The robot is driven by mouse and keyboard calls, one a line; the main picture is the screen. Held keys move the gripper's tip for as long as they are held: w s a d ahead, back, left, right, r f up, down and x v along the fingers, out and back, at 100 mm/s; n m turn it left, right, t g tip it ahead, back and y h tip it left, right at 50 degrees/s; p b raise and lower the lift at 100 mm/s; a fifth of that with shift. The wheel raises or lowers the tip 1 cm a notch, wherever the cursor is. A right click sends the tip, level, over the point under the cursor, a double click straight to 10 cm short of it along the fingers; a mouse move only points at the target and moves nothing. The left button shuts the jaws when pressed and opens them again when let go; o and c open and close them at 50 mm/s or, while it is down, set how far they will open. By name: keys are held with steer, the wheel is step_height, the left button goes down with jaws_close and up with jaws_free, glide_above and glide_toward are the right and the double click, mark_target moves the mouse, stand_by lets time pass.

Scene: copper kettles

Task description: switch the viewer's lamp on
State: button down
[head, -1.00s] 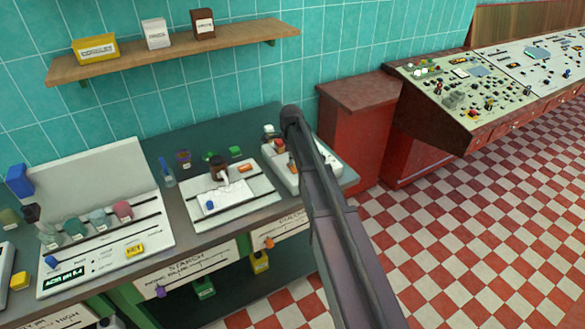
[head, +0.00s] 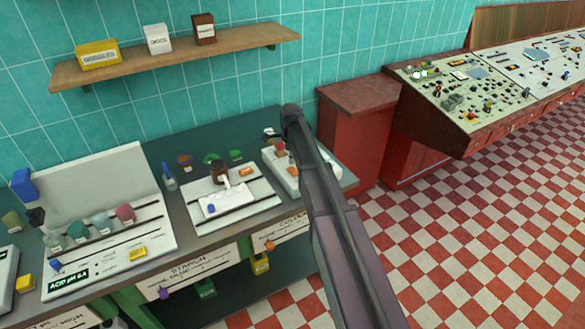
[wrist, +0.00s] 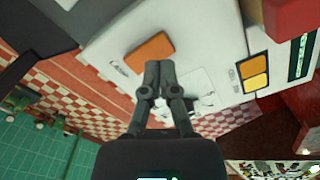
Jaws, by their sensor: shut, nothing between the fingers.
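The white device at the right end of the bench, likely the viewer (head: 279,173), is partly covered by my arm in the head view. In the wrist view its white panel (wrist: 215,45) fills the upper middle. An orange button (wrist: 150,50) sits on that panel, with small print beside it that I cannot read. My gripper (wrist: 158,68) is shut and empty, its fingertips right beside the orange button. I cannot tell whether they touch the panel. My gripper is hidden behind the arm in the head view. Two yellow-orange rectangles (wrist: 254,73) show further right on the panel.
A white tray-like unit (head: 258,199) stands left of the viewer on the bench. A red cabinet (head: 350,130) stands to the right. A red block (wrist: 292,15) rises at the wrist view's upper right corner. The checkered floor (head: 460,220) is clear.

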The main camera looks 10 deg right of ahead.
mark_target(291, 169)
steer(key=shift+r+p, duration=1.95)
steer(key=shift+r, duration=0.25)
steer(key=shift+s, duration=0.15)
steer(key=s+n, duration=2)
steer(key=s, duration=0.9)
steer(key=shift+w, duration=0.1)
